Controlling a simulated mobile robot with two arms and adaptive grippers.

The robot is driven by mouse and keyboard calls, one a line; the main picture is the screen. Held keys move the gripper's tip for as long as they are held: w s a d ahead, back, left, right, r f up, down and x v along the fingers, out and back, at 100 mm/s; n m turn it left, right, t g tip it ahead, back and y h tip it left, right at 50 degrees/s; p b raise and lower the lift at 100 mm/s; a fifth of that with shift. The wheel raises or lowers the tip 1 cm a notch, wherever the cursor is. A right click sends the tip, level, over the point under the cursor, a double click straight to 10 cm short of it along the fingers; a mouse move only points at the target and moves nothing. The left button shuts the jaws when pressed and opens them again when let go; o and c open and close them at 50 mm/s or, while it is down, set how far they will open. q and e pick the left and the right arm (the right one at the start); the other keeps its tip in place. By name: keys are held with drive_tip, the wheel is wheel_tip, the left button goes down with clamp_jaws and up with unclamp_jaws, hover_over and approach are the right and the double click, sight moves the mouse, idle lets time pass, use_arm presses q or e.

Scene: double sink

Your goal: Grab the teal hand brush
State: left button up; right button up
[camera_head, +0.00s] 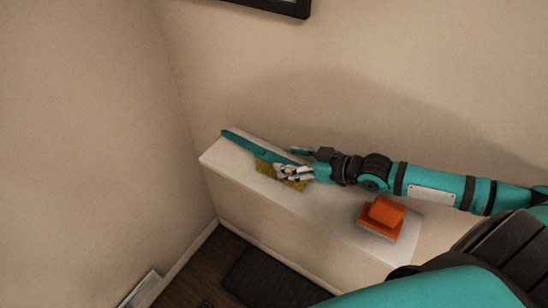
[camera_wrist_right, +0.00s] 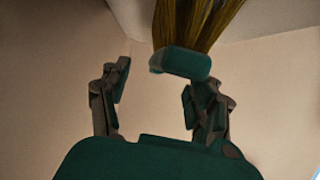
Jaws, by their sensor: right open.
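The teal hand brush (camera_head: 246,143) lies on a white ledge, its long teal back slanting from upper left to lower right, with yellow bristles (camera_head: 265,168) on its lower side. My right gripper (camera_head: 294,165) is at the brush's right end, its fingers covering part of it. In the right wrist view the fingers of my right gripper (camera_wrist_right: 157,82) are spread apart. The brush's teal end (camera_wrist_right: 180,63) shows at the fingertips, nearer the right finger, with yellow bristles (camera_wrist_right: 203,22) beyond. Contact cannot be told. My left gripper is not in view.
The white ledge (camera_head: 334,212) runs along the wall. An orange block-like item (camera_head: 385,211) sits on it right of the brush, below my right forearm. A dark mat (camera_head: 268,278) lies on the floor below. A dark frame (camera_head: 277,6) hangs above.

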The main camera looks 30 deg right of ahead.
sight(277, 158)
drive_tip(key=x, duration=0.1)
drive_tip(key=p+x, duration=0.1)
drive_tip(key=x, duration=0.2)
drive_tip(key=shift+a+r, duration=0.2)
drive_tip(key=shift+r, duration=0.05)
drive_tip(key=shift+w+a+f, duration=0.25)
drive_tip(key=shift+w, duration=0.15)
drive_tip(key=shift+s+d, duration=0.1)
drive_tip(key=shift+c, duration=1)
clamp_jaws()
